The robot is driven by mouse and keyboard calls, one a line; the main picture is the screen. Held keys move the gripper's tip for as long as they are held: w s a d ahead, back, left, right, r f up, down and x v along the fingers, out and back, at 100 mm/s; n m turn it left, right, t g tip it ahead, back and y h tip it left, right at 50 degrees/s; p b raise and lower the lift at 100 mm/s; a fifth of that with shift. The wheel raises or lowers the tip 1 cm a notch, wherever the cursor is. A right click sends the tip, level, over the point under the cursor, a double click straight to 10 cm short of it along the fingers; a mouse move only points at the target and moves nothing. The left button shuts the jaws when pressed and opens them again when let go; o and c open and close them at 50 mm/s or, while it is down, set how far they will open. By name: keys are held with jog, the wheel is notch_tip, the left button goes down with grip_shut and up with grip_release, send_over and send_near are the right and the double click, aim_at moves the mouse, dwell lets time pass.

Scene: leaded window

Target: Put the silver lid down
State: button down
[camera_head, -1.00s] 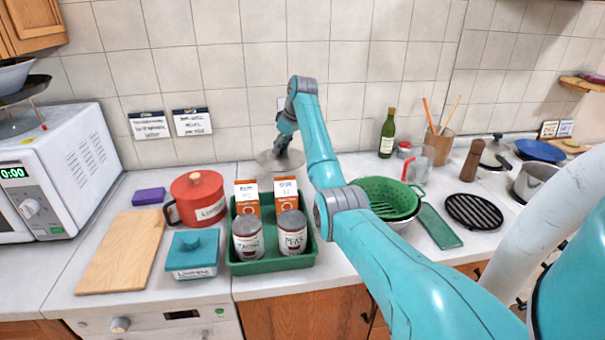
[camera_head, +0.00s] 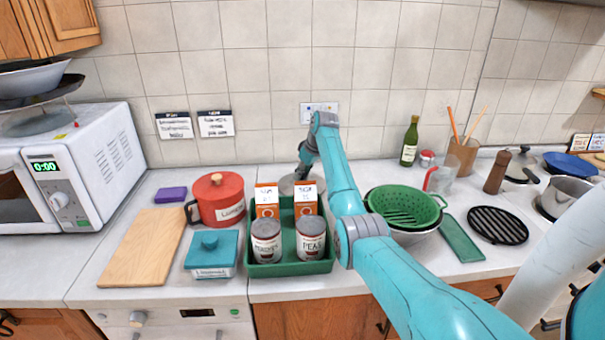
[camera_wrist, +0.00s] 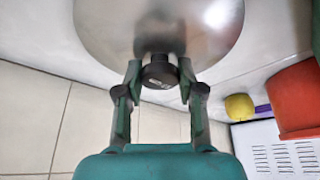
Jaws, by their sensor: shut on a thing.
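The silver lid (camera_wrist: 205,30) is a round, shiny metal disc with a black knob (camera_wrist: 158,72). My gripper (camera_wrist: 160,85) is shut on that knob in the wrist view. In the head view the lid (camera_head: 290,184) shows in part behind the cartons, low at the back of the counter near the tiled wall. My gripper (camera_head: 304,172) is above it there. Whether the lid touches the counter is hidden by the cartons and tray.
A green tray (camera_head: 290,268) with two cans and two cartons stands in front of the lid. A red pot (camera_head: 217,200) is to its left. A green colander (camera_head: 405,207) is to the right, beyond my arm. A bottle (camera_head: 410,142) stands near the wall.

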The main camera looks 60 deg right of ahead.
jog(key=c, duration=0.7)
grip_release()
jog(key=v, duration=1.2)
jog(key=shift+r, duration=0.1)
